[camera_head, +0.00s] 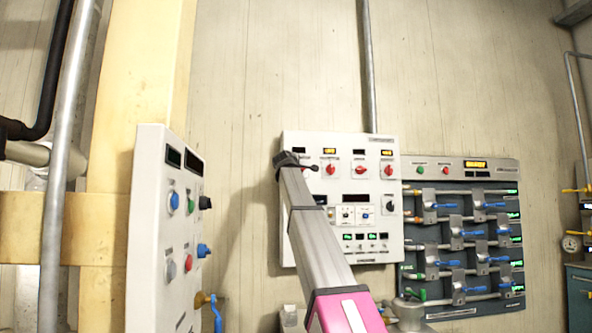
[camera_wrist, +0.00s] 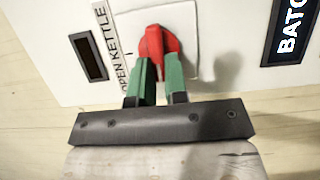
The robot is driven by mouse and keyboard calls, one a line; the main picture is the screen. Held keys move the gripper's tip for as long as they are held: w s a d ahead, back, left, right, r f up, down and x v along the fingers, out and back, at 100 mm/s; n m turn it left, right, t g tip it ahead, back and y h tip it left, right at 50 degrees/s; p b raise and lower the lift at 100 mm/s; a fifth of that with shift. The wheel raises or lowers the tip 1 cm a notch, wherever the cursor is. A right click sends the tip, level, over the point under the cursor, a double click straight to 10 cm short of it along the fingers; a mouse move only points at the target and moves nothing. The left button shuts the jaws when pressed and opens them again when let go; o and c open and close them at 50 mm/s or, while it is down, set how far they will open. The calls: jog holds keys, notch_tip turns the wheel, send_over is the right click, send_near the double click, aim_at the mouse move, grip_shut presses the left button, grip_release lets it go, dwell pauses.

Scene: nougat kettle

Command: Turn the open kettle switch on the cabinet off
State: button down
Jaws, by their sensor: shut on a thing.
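The open kettle switch is a red knob (camera_wrist: 157,40) on a white square plate, with the label "OPEN KETTLE" (camera_wrist: 112,45) beside it in the wrist view. My gripper (camera_wrist: 159,66) has its two green fingers closed on either side of the knob. A dark mark shows on the plate beside the knob. In the head view my gripper (camera_head: 293,160) reaches the upper left of the white cabinet panel (camera_head: 318,141) and hides this switch there.
Right of my gripper on the panel is another red knob (camera_head: 330,169). A second control box (camera_head: 148,230) stands at the left, with buttons on its side. A dark valve panel (camera_head: 462,238) with blue handles is at the right. A grey pipe (camera_head: 368,70) runs up the wall.

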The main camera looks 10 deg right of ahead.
jog(key=c, duration=1.1)
grip_release()
jog(key=shift+c, duration=0.2)
jog(key=shift+s+a, duration=0.1)
jog(key=v, duration=1)
jog(key=shift+s, duration=0.3)
jog(key=shift+s+a+f, duration=0.1)
jog(key=shift+a+f, duration=0.05)
